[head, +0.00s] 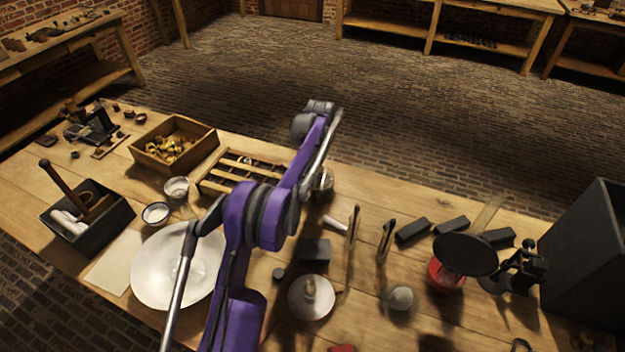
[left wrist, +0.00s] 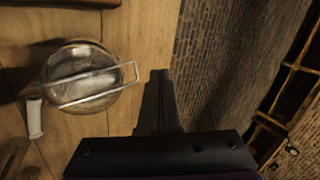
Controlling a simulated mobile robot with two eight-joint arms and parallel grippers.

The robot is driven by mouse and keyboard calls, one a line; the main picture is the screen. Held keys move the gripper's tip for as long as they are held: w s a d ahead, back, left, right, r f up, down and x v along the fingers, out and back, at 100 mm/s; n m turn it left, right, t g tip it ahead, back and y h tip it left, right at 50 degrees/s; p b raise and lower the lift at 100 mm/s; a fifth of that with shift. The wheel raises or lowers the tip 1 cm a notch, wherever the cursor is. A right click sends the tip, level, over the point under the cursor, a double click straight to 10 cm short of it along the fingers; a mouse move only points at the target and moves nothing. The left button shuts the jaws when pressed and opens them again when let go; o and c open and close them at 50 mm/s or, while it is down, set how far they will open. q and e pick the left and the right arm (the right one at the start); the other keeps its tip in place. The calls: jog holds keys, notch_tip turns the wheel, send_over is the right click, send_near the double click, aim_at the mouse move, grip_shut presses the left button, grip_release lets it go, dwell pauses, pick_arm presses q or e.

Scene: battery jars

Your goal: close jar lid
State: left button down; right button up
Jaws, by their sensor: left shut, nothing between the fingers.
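A round glass jar (left wrist: 85,75) stands near the table's far edge in the left wrist view. A wire bail (left wrist: 100,88) lies across its top, with its squared end sticking out past the rim toward my gripper. I cannot tell whether the lid is fully seated. In the head view, the jar (head: 324,182) is mostly hidden behind my purple arm. My left gripper (left wrist: 158,75) is shut and empty, just right of the wire end in the wrist picture, with a visible gap. Its fingertips cannot be made out in the head view. My right gripper is not in view.
A slatted wooden rack (head: 240,168) stands left of the jar. A white cylinder (left wrist: 34,118) lies near it. A large white bowl (head: 150,265), a white round lid-like piece (head: 311,298) and two upright posts (head: 353,225) stand nearer. Beyond the edge is brick floor (head: 400,130).

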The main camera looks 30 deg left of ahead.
aim_at(321, 166)
pick_arm(q)
jog(key=shift+x, duration=1.55)
jog(key=shift+s+f, duration=0.1)
jog(key=shift+s, duration=0.1)
jog(key=shift+b, duration=0.3)
jog(key=v, duration=1.1)
jog(key=s+d+r+n, duration=0.4)
jog(key=s+d, duration=0.3)
jog(key=s, duration=0.3)
jog(key=s+d+f+n, duration=0.3)
jog(key=s+d, duration=0.1)
jog(key=s, duration=0.6)
jog(key=s+d+f+n+h, duration=0.1)
jog(key=s+d+f+n, duration=0.2)
jog(key=s, duration=0.8)
jog(key=s+d+f+n, duration=0.2)
jog(key=s+d+n, duration=0.2)
jog(key=s, duration=0.7)
jog(key=shift+d+f+t+h, duration=0.4)
jog(key=shift+s, duration=0.1)
